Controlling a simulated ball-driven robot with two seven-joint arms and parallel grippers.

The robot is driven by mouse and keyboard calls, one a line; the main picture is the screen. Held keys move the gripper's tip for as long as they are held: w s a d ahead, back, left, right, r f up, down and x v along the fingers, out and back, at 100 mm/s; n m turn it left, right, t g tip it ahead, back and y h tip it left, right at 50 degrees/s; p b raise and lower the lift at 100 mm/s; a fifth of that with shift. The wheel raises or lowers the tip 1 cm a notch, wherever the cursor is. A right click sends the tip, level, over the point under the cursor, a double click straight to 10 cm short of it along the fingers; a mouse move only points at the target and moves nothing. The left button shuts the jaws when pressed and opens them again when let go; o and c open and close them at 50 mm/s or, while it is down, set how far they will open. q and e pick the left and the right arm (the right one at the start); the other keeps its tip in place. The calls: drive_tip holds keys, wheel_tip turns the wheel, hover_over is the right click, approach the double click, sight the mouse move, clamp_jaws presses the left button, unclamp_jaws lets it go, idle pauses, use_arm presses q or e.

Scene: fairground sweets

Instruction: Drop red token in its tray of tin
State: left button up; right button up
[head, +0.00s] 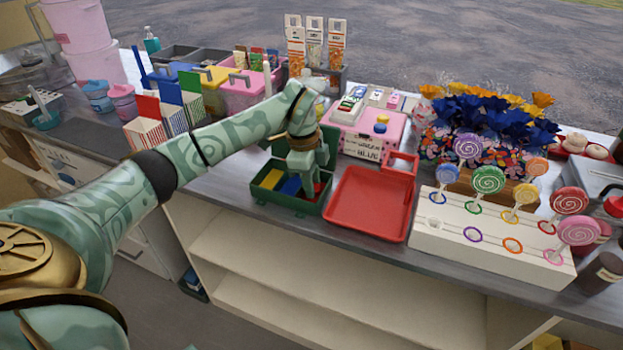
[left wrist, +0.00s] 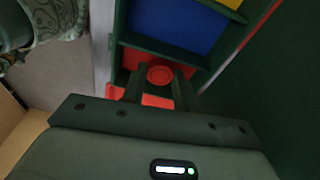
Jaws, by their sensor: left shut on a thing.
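The green tin (head: 252,208) stands open on the counter, with yellow, blue and red compartments inside. My left gripper (head: 305,185) points down over its right part, at the red compartment. In the left wrist view, my left gripper (left wrist: 158,88) is shut on the round red token (left wrist: 160,75). The token shows between the fingertips, with the red compartment (left wrist: 188,71) around and below it. The blue compartment (left wrist: 175,22) lies beside it, across a green divider. I cannot tell whether the token touches the compartment floor. My right gripper is in neither view.
A red tray (head: 368,203) stands close to the right of the tin. Behind it is a pink box (head: 391,134) with lettering and small pieces on top. A white lollipop stand (head: 455,235) is farther right. Striped boxes (head: 147,132) stand left of the tin.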

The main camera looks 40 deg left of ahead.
use_arm(q)
drive_tip(key=o, duration=1)
wheel_tip(320, 180, up, 9)
drive_tip(key=p, duration=0.7)
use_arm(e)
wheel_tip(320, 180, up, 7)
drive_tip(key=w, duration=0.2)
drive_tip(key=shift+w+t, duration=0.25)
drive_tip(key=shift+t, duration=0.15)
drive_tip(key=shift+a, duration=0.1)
